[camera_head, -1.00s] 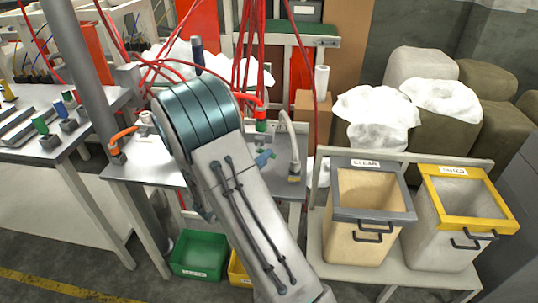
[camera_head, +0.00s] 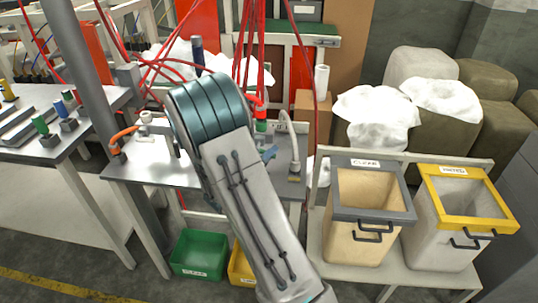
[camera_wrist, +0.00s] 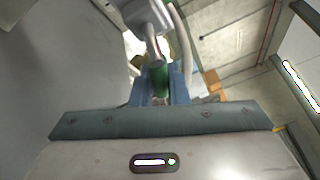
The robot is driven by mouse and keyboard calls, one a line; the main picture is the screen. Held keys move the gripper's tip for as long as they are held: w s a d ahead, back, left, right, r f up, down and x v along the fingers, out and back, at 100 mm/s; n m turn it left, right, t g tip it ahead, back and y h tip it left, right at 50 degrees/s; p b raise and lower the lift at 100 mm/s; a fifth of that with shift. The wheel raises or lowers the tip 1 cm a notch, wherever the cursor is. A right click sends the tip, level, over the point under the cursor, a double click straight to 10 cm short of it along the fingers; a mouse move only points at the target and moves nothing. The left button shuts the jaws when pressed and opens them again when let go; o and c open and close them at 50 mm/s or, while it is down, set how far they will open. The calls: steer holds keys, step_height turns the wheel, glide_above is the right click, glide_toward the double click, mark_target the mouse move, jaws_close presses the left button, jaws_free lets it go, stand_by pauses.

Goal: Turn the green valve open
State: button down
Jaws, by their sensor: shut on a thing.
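A green cylindrical piece, seemingly the valve (camera_head: 261,126), hangs at the lower end of a red fitting above the back of the grey worktable. In the wrist view a green cylinder (camera_wrist: 159,78) sits between the two blue fingers of my gripper (camera_wrist: 160,92), below a pale metal fitting. The fingers are shut on it. In the head view my arm hides most of the gripper; only a small blue part (camera_head: 268,153) shows beside the arm, just below the green piece. I cannot tell how far the valve is turned.
A curved grey nozzle (camera_head: 293,150) stands right of my arm on the worktable (camera_head: 145,172). Red hoses (camera_head: 240,60) hang close above. A clear-labelled bin (camera_head: 365,215) and a yellow-rimmed bin (camera_head: 462,205) stand right. Green (camera_head: 198,255) and yellow crates are below.

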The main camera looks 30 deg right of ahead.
steer(key=m, duration=0.1)
steer(key=f+m+y, duration=0.1)
steer(key=m+y, duration=0.1)
steer(key=m, duration=0.1)
steer(key=shift+w+a+f+g, duration=0.25)
steer(key=shift+a+g, duration=0.05)
steer(key=shift+a, duration=0.1)
steer(key=m+y+b, duration=0.1)
steer(key=a+f+m+y+b, duration=0.1)
steer(key=m+b, duration=0.1)
steer(key=shift+w+f+y, duration=0.1)
steer(key=shift+w+y, duration=0.2)
steer(key=shift+w, duration=0.05)
steer(key=m+y+b, duration=0.1)
steer(key=a+b, duration=0.1)
steer(key=b, duration=0.1)
steer(key=shift+w+f+m+t+y+b, duration=0.15)
steer(key=shift+w+m+t+y+b, duration=0.15)
steer(key=shift+m+t+y, duration=0.1)
steer(key=shift+w+a+m+t+y+b, duration=0.1)
steer(key=shift+a+m+t+y+b, duration=0.2)
steer(key=shift+b, duration=0.45)
steer(key=c, duration=1.4)
jaws_free()
steer(key=shift+d+r, duration=0.1)
steer(key=shift+r, duration=0.1)
